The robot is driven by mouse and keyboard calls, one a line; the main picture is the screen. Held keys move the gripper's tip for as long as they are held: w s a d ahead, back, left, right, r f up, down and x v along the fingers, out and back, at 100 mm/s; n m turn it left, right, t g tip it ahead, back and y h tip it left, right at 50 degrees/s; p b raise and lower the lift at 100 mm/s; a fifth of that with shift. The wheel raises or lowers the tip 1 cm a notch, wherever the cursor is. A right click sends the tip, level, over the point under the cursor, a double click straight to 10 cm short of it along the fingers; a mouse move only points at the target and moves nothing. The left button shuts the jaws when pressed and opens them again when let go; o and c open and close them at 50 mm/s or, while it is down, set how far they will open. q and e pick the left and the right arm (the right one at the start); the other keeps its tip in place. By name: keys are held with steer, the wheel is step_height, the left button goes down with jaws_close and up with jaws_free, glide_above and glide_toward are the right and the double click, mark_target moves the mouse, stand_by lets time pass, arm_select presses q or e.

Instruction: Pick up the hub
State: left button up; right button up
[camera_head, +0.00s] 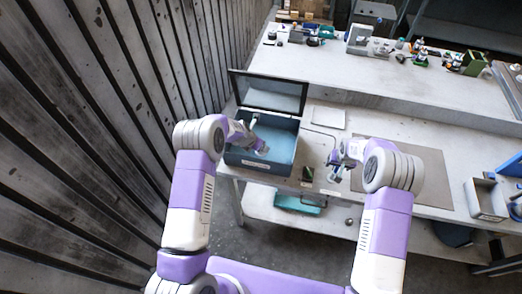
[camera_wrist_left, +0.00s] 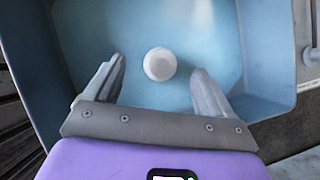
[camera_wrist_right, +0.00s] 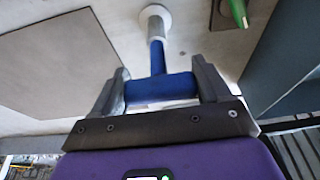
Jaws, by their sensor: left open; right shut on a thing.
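A small white round piece, probably the hub (camera_wrist_left: 160,64), lies on the floor of the blue box (camera_wrist_left: 236,98) in the left wrist view. My left gripper (camera_wrist_left: 158,82) is open, with its fingers spread to either side of and just short of the piece. In the head view the left gripper (camera_head: 262,149) reaches into the open blue box (camera_head: 285,137); I cannot make out the piece there. My right gripper (camera_wrist_right: 160,85) is shut on the blue crossbar of a T-shaped tool (camera_wrist_right: 158,60), whose far end meets a white flanged cylinder. The head view shows this gripper (camera_head: 334,170) over the bench.
The box's dark-framed lid (camera_head: 268,92) stands open at the back. A brown mat (camera_head: 420,175) lies right of my right arm. A dark green item (camera_head: 307,174) lies right of the box. A grey bin (camera_head: 487,198) stands at the far right. Small parts crowd the rear bench.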

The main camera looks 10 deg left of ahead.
arm_select(q)
steer(key=x, duration=0.3)
steer(key=shift+s+d+f, duration=0.2)
steer(key=shift+f, duration=0.2)
steer(key=shift+w+d+f, duration=0.15)
steer(key=shift+w+f, duration=0.2)
steer(key=shift+f, duration=0.25)
steer(key=c, duration=1.3)
step_height(320, 180, up, 14)
steer(key=shift+f, duration=0.1)
